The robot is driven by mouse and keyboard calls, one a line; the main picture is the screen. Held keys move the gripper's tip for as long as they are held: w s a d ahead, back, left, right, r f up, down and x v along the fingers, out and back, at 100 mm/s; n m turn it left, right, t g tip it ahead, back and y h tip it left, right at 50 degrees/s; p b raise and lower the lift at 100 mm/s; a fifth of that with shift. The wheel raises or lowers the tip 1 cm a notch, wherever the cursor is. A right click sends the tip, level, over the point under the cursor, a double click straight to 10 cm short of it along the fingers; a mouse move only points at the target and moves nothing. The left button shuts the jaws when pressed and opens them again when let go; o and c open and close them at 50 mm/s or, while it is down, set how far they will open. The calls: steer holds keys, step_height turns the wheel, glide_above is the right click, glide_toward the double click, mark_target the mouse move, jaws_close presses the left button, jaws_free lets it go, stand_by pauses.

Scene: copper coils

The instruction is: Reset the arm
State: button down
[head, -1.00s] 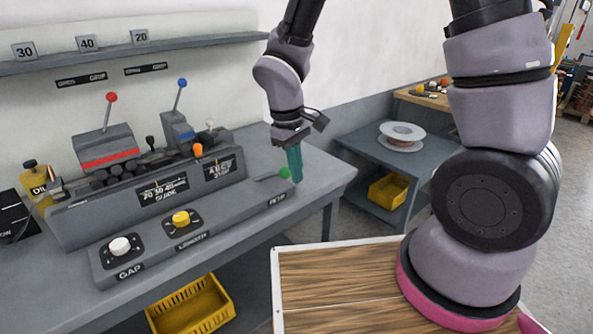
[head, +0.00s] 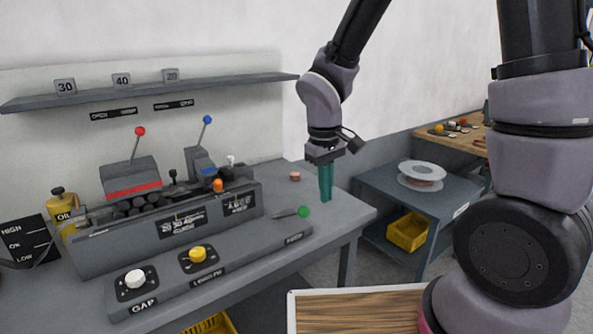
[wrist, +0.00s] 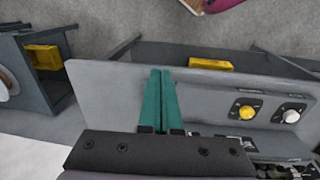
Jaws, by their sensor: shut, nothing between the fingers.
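My arm hangs from the upper right in the head view, and my gripper (head: 326,182) points down over the right end of the grey bench (head: 345,208). Its two teal fingers are together with nothing between them. In the wrist view my gripper (wrist: 160,75) shows as two teal fingers side by side above the grey bench top (wrist: 105,95). The green-knobbed lever (head: 304,211) is just left of and below the fingers in the head view, apart from them. A small copper-coloured coil (head: 295,176) lies on the bench left of the fingers.
The coiling machine (head: 165,225) with red (head: 140,131) and blue (head: 207,119) levers fills the bench's left part. A shelf (head: 190,90) with number blocks runs above. A side table (head: 385,188) holds a spool (head: 422,175); a yellow bin (head: 407,232) sits below.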

steer(key=s+d+r+m+t+y, duration=0.1)
steer(key=s+d+r+m+t, duration=0.1)
steer(key=d+r, duration=0.3)
steer(key=s+d+r+m+t+y, duration=0.1)
steer(key=d+r+m, duration=0.4)
steer(key=r, duration=0.6)
steer(key=s+d+r+m+t, duration=0.2)
steer(key=d+r, duration=0.3)
steer(key=r, duration=0.3)
steer(key=shift+s+d+m+t+y, duration=0.3)
steer(key=shift+s+m+t+y, duration=0.1)
steer(key=shift+m+t, duration=0.4)
steer(key=shift+w, duration=0.15)
